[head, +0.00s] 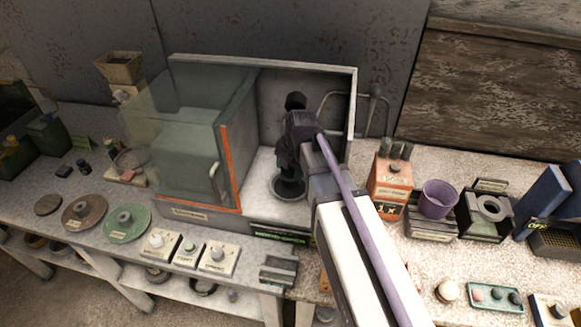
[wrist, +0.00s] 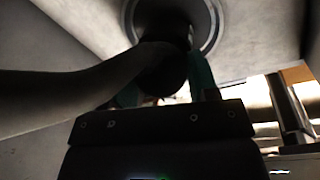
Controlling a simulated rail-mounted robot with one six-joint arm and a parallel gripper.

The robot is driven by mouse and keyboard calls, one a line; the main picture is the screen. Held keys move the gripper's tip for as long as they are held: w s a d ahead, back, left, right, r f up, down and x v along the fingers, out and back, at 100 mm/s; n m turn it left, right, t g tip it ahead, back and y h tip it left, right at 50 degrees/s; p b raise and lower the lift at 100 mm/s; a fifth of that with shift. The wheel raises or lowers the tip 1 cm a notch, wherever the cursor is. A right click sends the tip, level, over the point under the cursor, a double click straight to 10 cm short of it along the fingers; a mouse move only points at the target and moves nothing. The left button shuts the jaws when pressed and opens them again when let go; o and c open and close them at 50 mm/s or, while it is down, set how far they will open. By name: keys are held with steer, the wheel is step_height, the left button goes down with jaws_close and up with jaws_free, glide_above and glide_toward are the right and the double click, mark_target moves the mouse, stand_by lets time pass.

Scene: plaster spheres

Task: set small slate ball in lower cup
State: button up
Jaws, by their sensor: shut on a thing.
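My gripper (head: 288,172) reaches into the open cabinet, above a round dark cup with a pale rim (head: 289,187) set in its floor. In the wrist view, the two greenish fingers of my gripper (wrist: 165,88) are shut on a dark round thing (wrist: 163,68), which appears to be the small slate ball. It is in deep shadow, so its colour is unclear. The ringed cup (wrist: 213,28) lies beyond it in that view. A dark rounded part (head: 295,101) shows above my wrist in the cabinet. I cannot tell whether the ball touches the cup.
The cabinet (head: 262,60) has side walls and an orange-edged glass door (head: 231,168) at left, close to my arm. To the right stand an orange box (head: 391,186), a purple cup (head: 438,199) and a teal tray (head: 495,307) with small balls. Control knobs (head: 218,256) line the front.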

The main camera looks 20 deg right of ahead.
steer(key=shift+f, duration=0.25)
steer(key=o, duration=1)
steer(key=shift+r, duration=0.1)
step_height(320, 180, up, 4)
steer(key=p, duration=0.4)
